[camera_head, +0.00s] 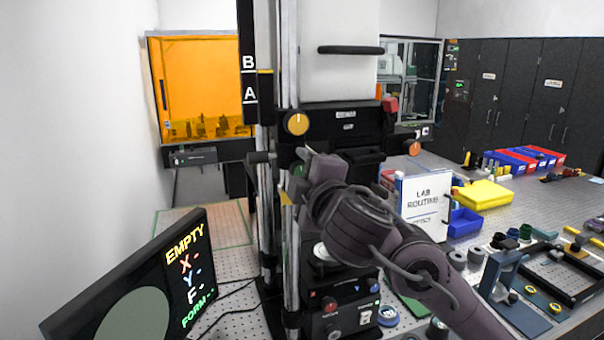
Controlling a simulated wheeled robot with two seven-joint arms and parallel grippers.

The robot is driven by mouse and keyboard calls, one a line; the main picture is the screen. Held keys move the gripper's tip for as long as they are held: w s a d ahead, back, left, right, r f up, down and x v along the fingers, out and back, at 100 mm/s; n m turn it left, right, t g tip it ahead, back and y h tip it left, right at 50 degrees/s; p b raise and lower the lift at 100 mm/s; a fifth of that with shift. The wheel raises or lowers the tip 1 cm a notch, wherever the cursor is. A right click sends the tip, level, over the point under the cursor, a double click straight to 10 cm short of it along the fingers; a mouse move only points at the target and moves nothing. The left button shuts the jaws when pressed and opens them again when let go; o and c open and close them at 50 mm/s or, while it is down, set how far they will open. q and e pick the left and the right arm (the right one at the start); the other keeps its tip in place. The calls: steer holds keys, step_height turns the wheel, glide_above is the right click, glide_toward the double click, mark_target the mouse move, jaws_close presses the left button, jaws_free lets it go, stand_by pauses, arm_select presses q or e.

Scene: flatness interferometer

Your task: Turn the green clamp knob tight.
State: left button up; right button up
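A small patch of green (297,169), which looks like the green clamp knob, shows on the interferometer column (291,220), just below the orange knob (297,123). My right arm comes in from the lower right, and its gripper (302,166) is right at the green patch. The gripper covers most of it, so I cannot tell whether the fingers touch or grip it. The fingertips are too small and hidden to show open or shut. My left gripper is not in view.
A tilted monitor (140,285) reading "EMPTY X- Y- F- FORM--" stands at the lower left. A white "LAB ROUTING" sign (424,205), a yellow tray (483,194) and a blue stand (510,285) are on the perforated table to the right. A dark horizontal bar (262,157) sits left of the gripper.

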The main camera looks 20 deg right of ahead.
steer(key=s, duration=0.7)
steer(key=shift+s+d+p, duration=0.15)
steer(key=shift+s+p, duration=0.2)
